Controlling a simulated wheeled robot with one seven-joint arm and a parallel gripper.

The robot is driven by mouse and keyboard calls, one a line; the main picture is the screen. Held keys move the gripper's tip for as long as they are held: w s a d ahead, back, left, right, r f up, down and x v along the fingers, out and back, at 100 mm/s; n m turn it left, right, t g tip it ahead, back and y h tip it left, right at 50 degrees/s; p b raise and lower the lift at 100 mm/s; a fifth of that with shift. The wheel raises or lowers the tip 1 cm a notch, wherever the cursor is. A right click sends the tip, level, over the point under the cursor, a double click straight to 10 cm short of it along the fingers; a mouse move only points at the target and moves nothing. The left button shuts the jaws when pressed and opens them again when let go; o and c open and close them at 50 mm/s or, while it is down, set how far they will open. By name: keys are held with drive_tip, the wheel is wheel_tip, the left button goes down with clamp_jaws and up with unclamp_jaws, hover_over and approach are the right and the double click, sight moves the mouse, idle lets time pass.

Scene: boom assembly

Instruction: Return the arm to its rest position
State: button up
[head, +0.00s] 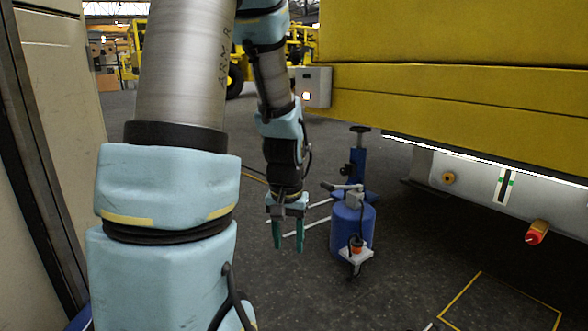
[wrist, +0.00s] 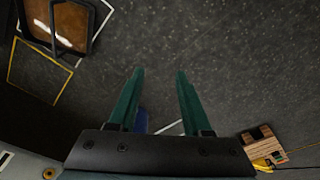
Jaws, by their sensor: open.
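My gripper (head: 288,236) hangs at the end of my arm with its two green fingers pointing down at the floor. In the wrist view my gripper (wrist: 159,85) has its fingers apart with nothing between the tips. In the head view the fingers show just left of a blue cylinder (head: 352,226). I cannot tell the exact distance between them. My arm is bent, and its large upper links fill the left part of the head view.
A yellow machine body (head: 450,45) overhangs at the upper right, with a grey panel (head: 450,172) below it. An orange-red knob (head: 537,232) sticks out there. A blue stand (head: 358,160) is behind the cylinder. A yellow floor outline (head: 478,275) lies at lower right.

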drive_tip(key=s+a+r+n+p, duration=0.2)
drive_tip(key=s+a+r, duration=0.3)
drive_tip(key=s+a, duration=0.1)
wheel_tip(320, 180, up, 37)
drive_tip(key=p, duration=3.6)
drive_tip(key=shift+w+d+r+p, duration=0.15)
drive_tip(key=shift+w+d+p, duration=0.1)
drive_tip(key=shift+w+p, duration=0.15)
